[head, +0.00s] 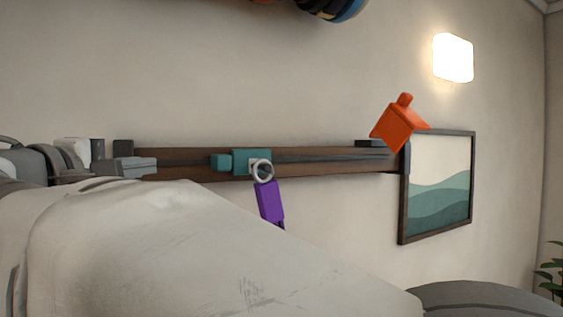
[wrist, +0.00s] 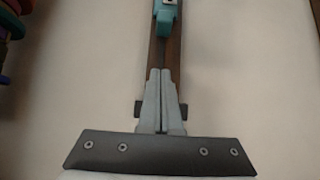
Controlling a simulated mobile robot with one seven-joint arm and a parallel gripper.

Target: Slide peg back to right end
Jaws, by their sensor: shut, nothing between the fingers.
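The teal peg (head: 250,161) sits on a wooden wall rail (head: 320,156) with a dark slot, a little left of the rail's middle. A metal ring (head: 262,170) with a purple tag (head: 269,201) hangs at the peg. My gripper (head: 152,164) is at the rail's left end, shut and empty, with a gap between it and the peg. In the wrist view the closed fingers (wrist: 160,75) lie in line with the rail (wrist: 176,70). The teal peg (wrist: 167,22) is ahead of the fingertips, at the top edge. My arm hides part of the lower wall.
An orange house-shaped piece (head: 398,126) is at the rail's right end, in front of a framed picture (head: 440,190). A lit wall lamp (head: 453,58) is at upper right. Colourful round items (wrist: 8,30) show at the wrist view's left edge. The slot right of the peg looks clear.

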